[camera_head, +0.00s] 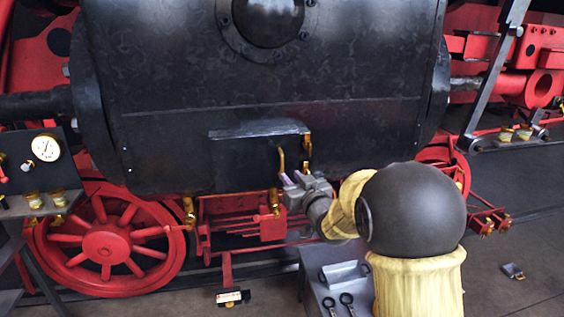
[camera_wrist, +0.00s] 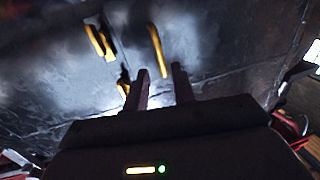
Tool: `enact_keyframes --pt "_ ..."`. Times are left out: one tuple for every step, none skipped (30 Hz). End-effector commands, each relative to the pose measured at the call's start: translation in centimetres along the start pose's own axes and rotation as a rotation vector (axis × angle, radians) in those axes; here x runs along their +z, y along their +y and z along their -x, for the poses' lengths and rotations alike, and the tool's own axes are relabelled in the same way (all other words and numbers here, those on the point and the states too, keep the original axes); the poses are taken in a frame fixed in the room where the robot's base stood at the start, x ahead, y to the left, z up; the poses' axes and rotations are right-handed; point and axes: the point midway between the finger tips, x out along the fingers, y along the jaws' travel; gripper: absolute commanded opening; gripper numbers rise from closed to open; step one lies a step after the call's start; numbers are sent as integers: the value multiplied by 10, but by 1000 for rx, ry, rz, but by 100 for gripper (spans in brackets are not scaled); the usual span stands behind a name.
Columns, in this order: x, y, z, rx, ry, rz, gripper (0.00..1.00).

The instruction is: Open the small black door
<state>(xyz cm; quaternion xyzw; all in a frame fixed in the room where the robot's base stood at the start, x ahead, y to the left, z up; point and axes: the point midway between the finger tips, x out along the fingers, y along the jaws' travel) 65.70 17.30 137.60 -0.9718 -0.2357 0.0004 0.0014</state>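The small black door (camera_head: 245,158) is a dark panel low on the front of the black cylinder, and it looks closed. A brass handle (camera_head: 281,160) stands upright near its right side. My gripper (camera_head: 292,177) is just below the handle, its fingers pointing up toward the door. In the wrist view the two fingers (camera_wrist: 161,72) are apart with nothing held. The handle (camera_wrist: 157,48) lies ahead, its near end lined up with the gap between the fingertips. I cannot tell whether they touch. A second brass fitting (camera_head: 307,147) is right of the handle.
Brass cocks (camera_head: 189,212) hang below the cylinder. A red spoked wheel (camera_head: 106,243) is at the left. A grey stand with tools (camera_head: 340,275) is under my arm. A gauge panel (camera_head: 45,150) stands at the far left. The floor at the right is mostly clear.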

Motion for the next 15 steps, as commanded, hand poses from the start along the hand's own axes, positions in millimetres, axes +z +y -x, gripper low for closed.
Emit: enact_keyframes --pt "-3 0 -8 -1 -2 0 26" --pt "-2 0 -12 -1 -2 0 26" --pt "-2 -1 -18 -2 -1 0 26" --pt "-3 -1 -23 -2 -1 0 26" --pt "-3 -1 -27 -2 0 0 26" --pt "-3 -1 -33 -1 -1 -1 26" --pt "-3 -1 -37 -1 -1 0 26" --pt "-3 -1 -42 -1 -2 -1 26" --pt "-3 -1 -47 -2 -1 0 26" --pt "-3 -1 -51 -1 -2 0 26" --pt "-2 0 -55 -1 -2 0 26" --pt "-2 0 -60 -1 -2 0 26" --pt "-2 0 -63 -1 -1 0 26" --pt "-2 0 -66 -1 -2 0 26" --pt "-2 0 -69 -1 -1 0 26"
